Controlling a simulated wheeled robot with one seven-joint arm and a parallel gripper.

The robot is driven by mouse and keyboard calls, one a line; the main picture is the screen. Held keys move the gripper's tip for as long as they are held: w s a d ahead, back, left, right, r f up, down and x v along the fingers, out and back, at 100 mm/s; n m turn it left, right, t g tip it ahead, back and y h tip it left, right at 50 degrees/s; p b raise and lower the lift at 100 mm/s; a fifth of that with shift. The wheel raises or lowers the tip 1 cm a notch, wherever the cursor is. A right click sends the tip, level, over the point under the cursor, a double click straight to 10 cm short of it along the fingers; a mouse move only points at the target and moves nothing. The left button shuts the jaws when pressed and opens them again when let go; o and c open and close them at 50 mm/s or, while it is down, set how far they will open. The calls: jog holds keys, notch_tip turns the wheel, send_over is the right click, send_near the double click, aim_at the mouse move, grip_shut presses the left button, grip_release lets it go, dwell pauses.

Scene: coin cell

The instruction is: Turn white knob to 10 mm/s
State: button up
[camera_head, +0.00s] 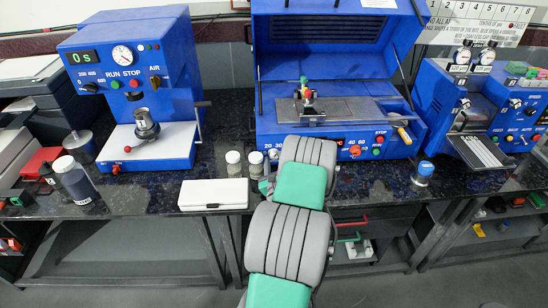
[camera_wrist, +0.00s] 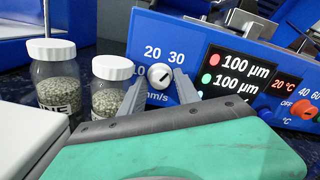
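The white knob (camera_wrist: 160,76) is on the blue front panel (camera_wrist: 190,40) of the coating machine, with 10, 20 and 30 and "mm/s" printed around it. A dark pointer line crosses its face; I cannot tell exactly which mark it points to. My gripper (camera_wrist: 159,77) is open, its two grey fingers on either side of the knob, with a small gap seen on each side. Whether the tips reach the knob's depth is unclear.
Two white-lidded jars (camera_wrist: 55,80) (camera_wrist: 112,85) of pellets stand left of my gripper. A white flat box (camera_head: 213,194) lies on the dark bench before them. An orange knob (camera_wrist: 301,108) and a display (camera_wrist: 232,72) are right on the panel. A blue-lidded jar (camera_head: 424,172) stands further right.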

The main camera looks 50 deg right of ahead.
jog(key=shift+c, duration=0.2)
grip_shut()
dwell(0.6)
jog(key=n+b, duration=0.2)
jog(key=n, duration=0.2)
jog(key=shift+w+f, duration=0.1)
jog(key=n+b, duration=0.2)
jog(key=n, duration=0.4)
jog(key=shift+b, duration=0.4)
jog(key=n+b, duration=0.4)
jog(key=n, duration=0.2)
jog(key=shift+f, duration=0.15)
jog(key=n+b, duration=0.3)
jog(key=shift+n, duration=0.4)
jog(key=shift+n+b, duration=1.2)
jog(key=shift+b, duration=0.1)
